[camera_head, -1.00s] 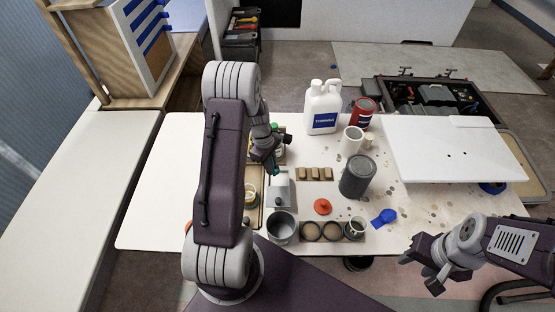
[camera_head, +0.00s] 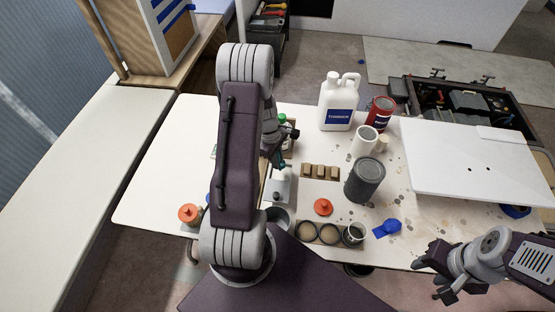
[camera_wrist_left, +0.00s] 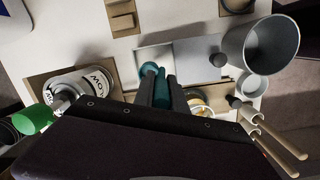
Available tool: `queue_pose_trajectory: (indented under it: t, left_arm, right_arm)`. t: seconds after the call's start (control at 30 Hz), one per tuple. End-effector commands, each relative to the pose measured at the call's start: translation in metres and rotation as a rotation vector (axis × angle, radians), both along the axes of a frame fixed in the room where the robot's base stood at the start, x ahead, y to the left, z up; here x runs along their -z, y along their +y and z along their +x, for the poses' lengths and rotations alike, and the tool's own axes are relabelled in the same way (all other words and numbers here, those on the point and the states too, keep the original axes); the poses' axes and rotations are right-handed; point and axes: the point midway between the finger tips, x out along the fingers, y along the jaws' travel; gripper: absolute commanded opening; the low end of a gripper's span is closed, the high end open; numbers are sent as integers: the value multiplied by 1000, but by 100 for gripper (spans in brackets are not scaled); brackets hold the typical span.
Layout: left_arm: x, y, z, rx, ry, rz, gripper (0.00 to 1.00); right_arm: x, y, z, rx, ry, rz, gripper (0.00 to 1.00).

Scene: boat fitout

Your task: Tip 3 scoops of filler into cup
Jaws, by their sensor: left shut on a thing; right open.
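My left gripper (camera_head: 281,150) is shut on a teal tool (camera_wrist_left: 160,88), which stands between its fingers in the left wrist view. The tool's lower end is hard to make out; I cannot tell whether it carries filler. It is above or near a white-and-grey device (camera_wrist_left: 197,62), which also shows in the head view (camera_head: 281,188). A grey metal cup (camera_wrist_left: 246,60) stands beside that device; my arm partly hides it in the head view (camera_head: 283,217). A small cup (camera_head: 354,234) sits at the right end of a holder. My right gripper (camera_head: 428,263) is open and empty off the table's front edge.
A white jug (camera_head: 339,105), a red can (camera_head: 380,113), a white cup (camera_head: 364,140) and a dark grey can (camera_head: 365,180) stand to the right. An orange lid (camera_head: 323,207) and a blue item (camera_head: 387,228) lie in front. The table's left part is mostly clear.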

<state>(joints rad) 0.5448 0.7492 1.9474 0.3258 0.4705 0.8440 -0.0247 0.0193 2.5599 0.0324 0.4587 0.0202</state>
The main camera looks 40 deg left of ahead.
Motion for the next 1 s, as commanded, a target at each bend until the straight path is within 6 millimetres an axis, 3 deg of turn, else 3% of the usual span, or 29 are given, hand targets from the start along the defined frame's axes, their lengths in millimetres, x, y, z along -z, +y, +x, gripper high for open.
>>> queue_pose_trajectory:
  t: [0.13,0.6,1.0]
  left_arm:
    - [21,0,0,0,0,0,0]
    - [65,0,0,0,0,0,0]
    - [74,0,0,0,0,0,0]
  right_arm:
    - [21,0,0,0,0,0,44]
    - [52,0,0,0,0,0,44]
    - [57,0,0,0,0,0,44]
